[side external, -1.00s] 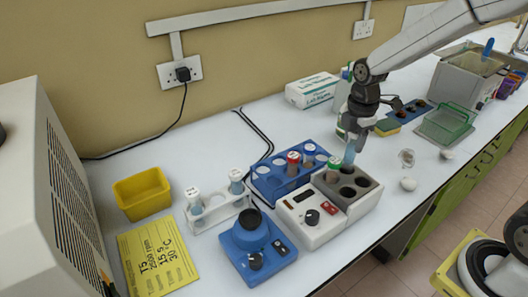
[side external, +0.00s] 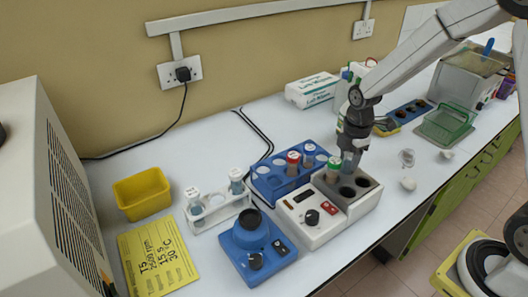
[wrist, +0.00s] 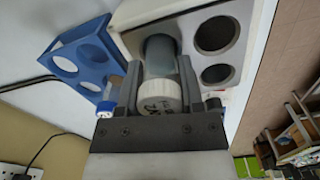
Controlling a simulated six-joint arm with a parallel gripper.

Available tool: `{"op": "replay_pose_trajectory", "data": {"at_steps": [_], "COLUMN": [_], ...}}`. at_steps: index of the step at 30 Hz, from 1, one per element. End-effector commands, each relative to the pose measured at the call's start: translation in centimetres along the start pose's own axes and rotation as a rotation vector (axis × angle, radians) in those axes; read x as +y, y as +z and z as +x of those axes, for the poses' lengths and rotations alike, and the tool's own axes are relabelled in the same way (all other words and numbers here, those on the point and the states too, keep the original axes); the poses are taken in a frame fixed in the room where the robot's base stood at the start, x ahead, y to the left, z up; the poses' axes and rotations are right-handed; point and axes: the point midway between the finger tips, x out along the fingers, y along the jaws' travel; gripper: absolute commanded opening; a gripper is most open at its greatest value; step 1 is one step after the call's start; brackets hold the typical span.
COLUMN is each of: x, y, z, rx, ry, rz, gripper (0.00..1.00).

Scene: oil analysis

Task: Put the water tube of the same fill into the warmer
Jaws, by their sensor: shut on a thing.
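My gripper (side external: 350,152) is above the warmer (side external: 325,222), a white box with a grey holed block at its back right. It is shut on a bluish tube (wrist: 162,65) with a white cap (wrist: 160,97), held between the two fingers in the wrist view. The tube's lower end is in or right over a hole of the block; its depth is hidden. A green-capped tube (side external: 333,168) stands in the hole beside it. Two block holes are empty, seen in the wrist view (wrist: 216,34). Two bluish white-capped tubes (side external: 194,200) (side external: 237,183) stand in a white rack (side external: 221,215).
A blue mixer (side external: 262,240) stands left of the warmer. A yellow bin (side external: 142,192) and a yellow card (side external: 158,255) lie further left.

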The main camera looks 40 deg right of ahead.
Motion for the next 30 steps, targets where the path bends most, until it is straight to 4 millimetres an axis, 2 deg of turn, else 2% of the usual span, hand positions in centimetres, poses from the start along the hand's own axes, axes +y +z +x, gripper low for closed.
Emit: {"op": "replay_pose_trajectory", "data": {"at_steps": [8,9,11,12,13,23,30], "x": [0.0,0.0,0.0,0.0,0.0,0.0,0.1], "y": [0.0,0.0,0.0,0.0,0.0,0.0,0.0], "z": [0.1,0.1,0.1,0.1,0.1,0.0,-1.2], "rx": [0.000,0.000,0.000,0.000,0.000,0.000,0.000], "ry": [0.000,0.000,0.000,0.000,0.000,0.000,0.002], "rz": [0.000,0.000,0.000,0.000,0.000,0.000,0.000], "gripper": [0.00,0.54,0.73,0.86,0.89,0.89,0.89]}}
